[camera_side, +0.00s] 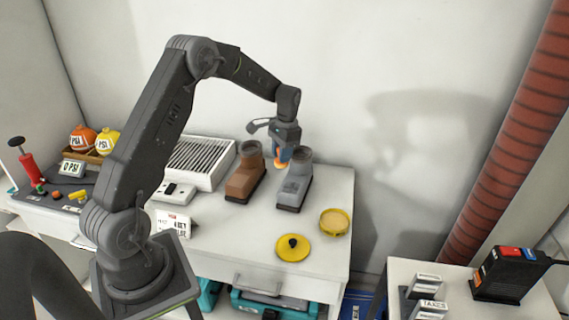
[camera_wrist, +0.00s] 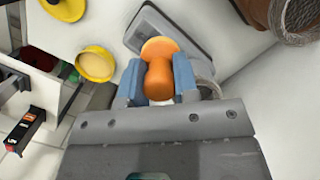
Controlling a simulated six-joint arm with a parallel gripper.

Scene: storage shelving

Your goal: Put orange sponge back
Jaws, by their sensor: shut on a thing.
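The orange sponge (camera_wrist: 160,78) is between the blue fingers of my gripper (camera_wrist: 158,88) in the wrist view. It has a rounded handle and a wider disc at its far end. In the side view my gripper (camera_side: 282,156) points down between the brown boot (camera_side: 245,175) and the grey boot (camera_side: 293,187), with a bit of orange at its tip. The grey boot also shows behind the sponge in the wrist view (camera_wrist: 150,28). I cannot tell whether the sponge touches the grey boot.
An open yellow tin (camera_side: 334,222) and a yellow lid with a black knob (camera_side: 293,247) lie on the white table (camera_side: 250,222) near its right end. A white slatted box (camera_side: 200,160) stands left of the boots. A side table (camera_side: 455,295) holds a black device (camera_side: 508,275).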

